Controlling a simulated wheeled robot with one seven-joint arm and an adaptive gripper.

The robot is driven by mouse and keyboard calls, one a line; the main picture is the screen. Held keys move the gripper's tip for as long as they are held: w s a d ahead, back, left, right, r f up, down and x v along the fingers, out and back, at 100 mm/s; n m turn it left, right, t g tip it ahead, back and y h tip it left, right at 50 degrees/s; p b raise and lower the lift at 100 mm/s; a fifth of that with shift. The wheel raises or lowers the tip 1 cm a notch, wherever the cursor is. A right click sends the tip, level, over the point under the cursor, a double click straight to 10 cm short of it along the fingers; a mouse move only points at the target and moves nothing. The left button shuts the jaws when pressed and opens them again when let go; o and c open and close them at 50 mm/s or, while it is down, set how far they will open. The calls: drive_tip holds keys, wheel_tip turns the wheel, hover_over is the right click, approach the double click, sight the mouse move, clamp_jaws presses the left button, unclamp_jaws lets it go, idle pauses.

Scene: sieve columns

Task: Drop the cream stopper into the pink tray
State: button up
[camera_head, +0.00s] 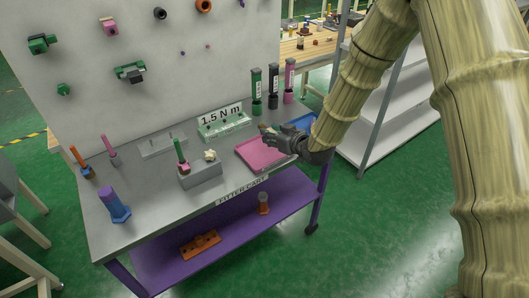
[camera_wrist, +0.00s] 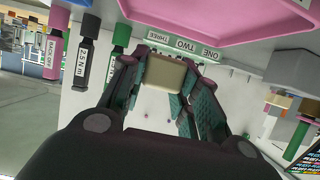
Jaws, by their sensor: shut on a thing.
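My gripper (camera_head: 268,134) is shut on the cream stopper (camera_wrist: 165,73), a small pale block shape between the two fingers in the wrist view. In the head view only a small tan bit of the stopper (camera_head: 262,127) shows at the fingertips. The pink tray (camera_head: 252,160) lies on the grey cart top, and my gripper is above its back right part. The pink tray also fills the top of the wrist view (camera_wrist: 225,22). The fingers (camera_wrist: 165,90) hide the sides of the stopper.
A blue tray (camera_head: 305,121) lies right of the pink one. A grey block (camera_head: 203,175) with a green-handled piece and a cream lumpy piece (camera_head: 210,155) stands to the left. Green and pink cylinders (camera_head: 257,90) stand behind. A blue-purple post (camera_head: 113,205) is at front left.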

drive_tip(key=shift+f, duration=0.35)
drive_tip(key=o, duration=1.3)
drive_tip(key=shift+c, duration=0.2)
drive_tip(key=v, duration=1.2)
drive_tip(key=shift+d, duration=0.1)
